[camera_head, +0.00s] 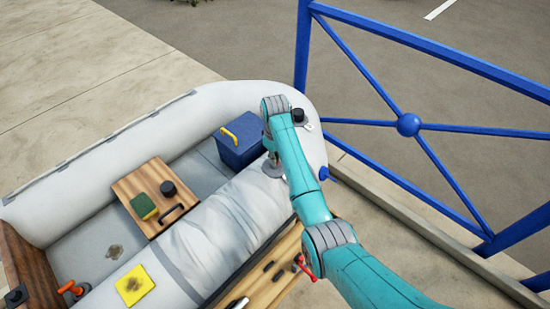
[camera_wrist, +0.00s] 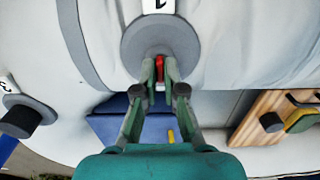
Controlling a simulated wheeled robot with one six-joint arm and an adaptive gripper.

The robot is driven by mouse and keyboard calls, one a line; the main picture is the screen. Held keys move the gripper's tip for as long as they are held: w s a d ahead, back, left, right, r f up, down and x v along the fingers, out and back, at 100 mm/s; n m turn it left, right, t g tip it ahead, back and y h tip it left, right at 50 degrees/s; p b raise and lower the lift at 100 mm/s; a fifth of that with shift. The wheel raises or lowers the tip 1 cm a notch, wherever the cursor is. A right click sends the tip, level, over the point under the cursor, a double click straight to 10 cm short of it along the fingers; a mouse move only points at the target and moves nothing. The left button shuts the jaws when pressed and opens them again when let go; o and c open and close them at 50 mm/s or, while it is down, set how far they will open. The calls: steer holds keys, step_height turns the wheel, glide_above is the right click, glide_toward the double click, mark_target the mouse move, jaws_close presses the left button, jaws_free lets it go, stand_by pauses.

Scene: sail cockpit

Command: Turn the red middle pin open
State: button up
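The red pin (camera_wrist: 160,67) stands in the centre of a round grey disc (camera_wrist: 135,43) on the boat's pale tube in the wrist view. My gripper (camera_wrist: 160,73) has its two green fingers drawn close together, one on each side of the pin, with the red showing in the narrow gap between them. The fingers hide part of the pin and the lower part of the disc. In the head view the grey disc (camera_head: 270,168) shows beside my arm, and the pin and fingertips are hidden.
A black knob with a white tag (camera_head: 298,115) is on the tube's far end. A blue box (camera_head: 238,150) with a yellow handle and a wooden board (camera_head: 133,192) bearing a sponge lie inside the boat. A blue railing (camera_head: 408,125) stands to the right.

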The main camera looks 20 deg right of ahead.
steer(key=o, duration=0.4)
steer(key=shift+r, duration=0.1)
step_height(320, 180, up, 7)
steer(key=shift+r, duration=0.15)
stand_by(0.6)
